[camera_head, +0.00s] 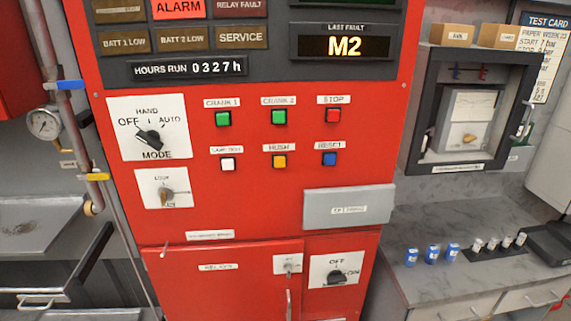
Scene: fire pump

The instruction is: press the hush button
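The hush button (279,161) is a small yellow square in a dark surround on the red panel (240,215), under a white label (279,147) that reads HUSH. It sits in the lower row, between a white button (228,164) on its left and a blue button (329,159) labelled RESET on its right. In the row above are two green buttons (223,118) and a red STOP button (333,115). Nothing covers the hush button. Neither of my grippers shows in the head view.
A grey box (348,208) sticks out below the buttons. The mode switch (150,139) is at the left of the panel, with pipes and a gauge (44,123) beyond. A grey counter (480,270) with blue cylinders (432,252) stands at the right. The alarm lamp (178,8) is lit red.

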